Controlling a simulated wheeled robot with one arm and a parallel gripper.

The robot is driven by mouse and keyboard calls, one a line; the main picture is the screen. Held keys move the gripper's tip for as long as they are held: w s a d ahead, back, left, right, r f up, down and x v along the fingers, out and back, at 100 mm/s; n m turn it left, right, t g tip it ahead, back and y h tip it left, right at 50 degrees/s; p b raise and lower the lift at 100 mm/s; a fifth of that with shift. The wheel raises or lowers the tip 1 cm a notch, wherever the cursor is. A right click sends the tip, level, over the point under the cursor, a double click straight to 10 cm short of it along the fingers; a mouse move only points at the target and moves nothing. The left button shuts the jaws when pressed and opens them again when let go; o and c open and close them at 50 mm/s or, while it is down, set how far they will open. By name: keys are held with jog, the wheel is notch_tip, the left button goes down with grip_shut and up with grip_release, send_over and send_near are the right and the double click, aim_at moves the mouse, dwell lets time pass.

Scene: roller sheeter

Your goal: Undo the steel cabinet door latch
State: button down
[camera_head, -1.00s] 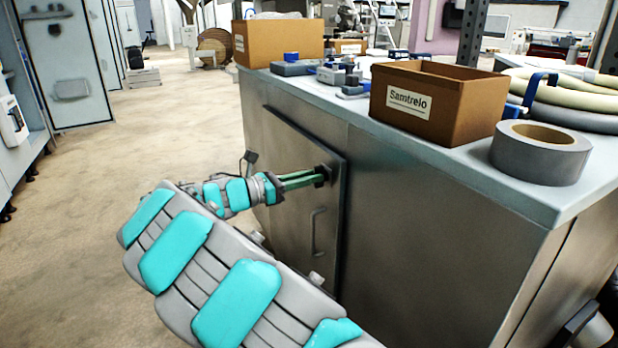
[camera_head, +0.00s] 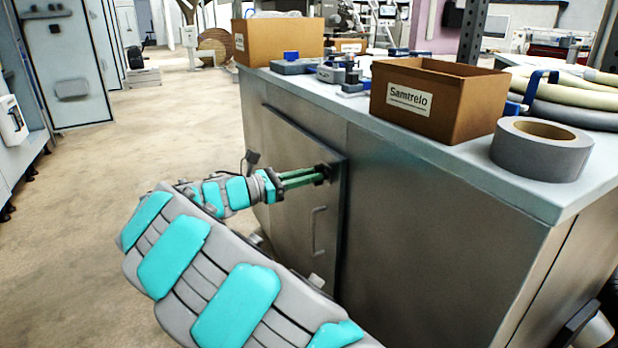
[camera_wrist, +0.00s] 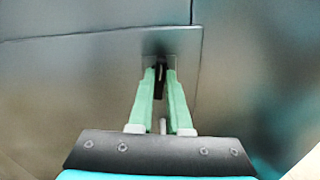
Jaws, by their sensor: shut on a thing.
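The steel cabinet door (camera_head: 290,205) is a flat grey panel on the front of the steel cabinet and looks closed. A pale bar handle (camera_head: 318,230) is on its lower right part. The dark door latch (camera_head: 330,172) sits near the door's upper right edge. In the wrist view the latch (camera_wrist: 160,78) is a small black upright piece on a plate. My gripper (camera_head: 322,175) has green fingers that reach the latch. In the wrist view my gripper (camera_wrist: 161,78) has its fingertips on either side of the black piece, shut on it. The fingers partly hide the latch plate.
The worktop (camera_head: 335,105) above the door holds a brown box labelled Samtrelo (camera_head: 435,100), a grey tape roll (camera_head: 540,150), another box (camera_head: 278,42) and coiled hoses (camera_head: 570,100). Open floor (camera_head: 180,130) lies left of the cabinet.

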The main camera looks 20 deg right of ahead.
jog(key=shift+s+f+m+b, duration=0.1)
jog(key=shift+m+b, duration=1.85)
jog(key=shift+m, duration=0.75)
jog(key=shift+s+f+m+b, duration=0.1)
jog(key=shift+f+m+b, duration=0.05)
jog(key=shift+m+b, duration=2.15)
jog(key=shift+s+f+m+b, duration=0.1)
jog(key=shift+m+b, duration=1.45)
jog(key=shift+m, duration=1.55)
jog(key=c, duration=0.9)
grip_release()
jog(key=shift+o, duration=0.2)
jog(key=shift+a+r, duration=0.1)
jog(key=a, duration=0.7)
jog(key=shift+a+p, duration=0.3)
jog(key=shift+p, duration=0.05)
jog(key=shift+s, duration=0.1)
